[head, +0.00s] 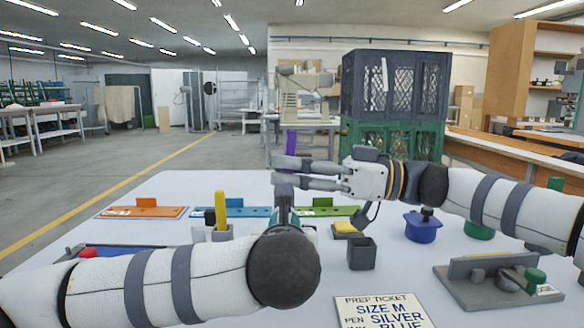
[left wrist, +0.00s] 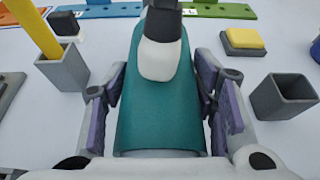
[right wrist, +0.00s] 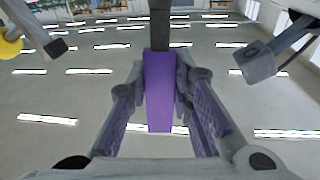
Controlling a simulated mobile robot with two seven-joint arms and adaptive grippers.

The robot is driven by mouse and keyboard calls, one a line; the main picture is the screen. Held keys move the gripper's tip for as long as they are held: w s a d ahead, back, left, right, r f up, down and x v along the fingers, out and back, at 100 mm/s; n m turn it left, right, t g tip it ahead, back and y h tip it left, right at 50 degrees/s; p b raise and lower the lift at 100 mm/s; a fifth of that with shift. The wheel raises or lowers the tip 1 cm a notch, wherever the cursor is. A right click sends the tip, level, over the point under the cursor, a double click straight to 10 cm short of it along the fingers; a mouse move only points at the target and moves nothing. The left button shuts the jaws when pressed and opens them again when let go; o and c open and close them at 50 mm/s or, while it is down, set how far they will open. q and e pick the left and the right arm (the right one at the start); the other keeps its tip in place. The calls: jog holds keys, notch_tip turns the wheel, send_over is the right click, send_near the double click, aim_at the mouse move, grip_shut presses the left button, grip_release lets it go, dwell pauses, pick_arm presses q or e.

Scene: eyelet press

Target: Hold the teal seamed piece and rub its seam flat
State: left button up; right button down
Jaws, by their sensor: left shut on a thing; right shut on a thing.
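The teal seamed piece (left wrist: 150,120) lies between the fingers of my left gripper (left wrist: 160,95), which is shut on it. In the head view most of this gripper and piece is hidden behind my left wrist. My right gripper (head: 277,170) is shut on a tool with a purple bar (right wrist: 159,90), which stands up past its fingers in the head view. In the left wrist view, a dark shaft with a pale blunt tip (left wrist: 160,62), apparently the tool's lower end, overlaps the teal piece. I cannot tell if it touches. The seam is not distinct.
Orange (head: 170,212), blue (head: 255,212) and green (head: 340,211) fixtures line the table's back. A yellow pad (head: 347,226), grey cup (head: 361,256), blue pot (head: 423,228) and grey press-like device (head: 495,285) stand right. A prep ticket (head: 380,312) lies in front.

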jog(key=shift+s, duration=0.6)
jog(key=shift+s, duration=1)
jog(key=shift+w, duration=1)
jog(key=shift+w, duration=1.1)
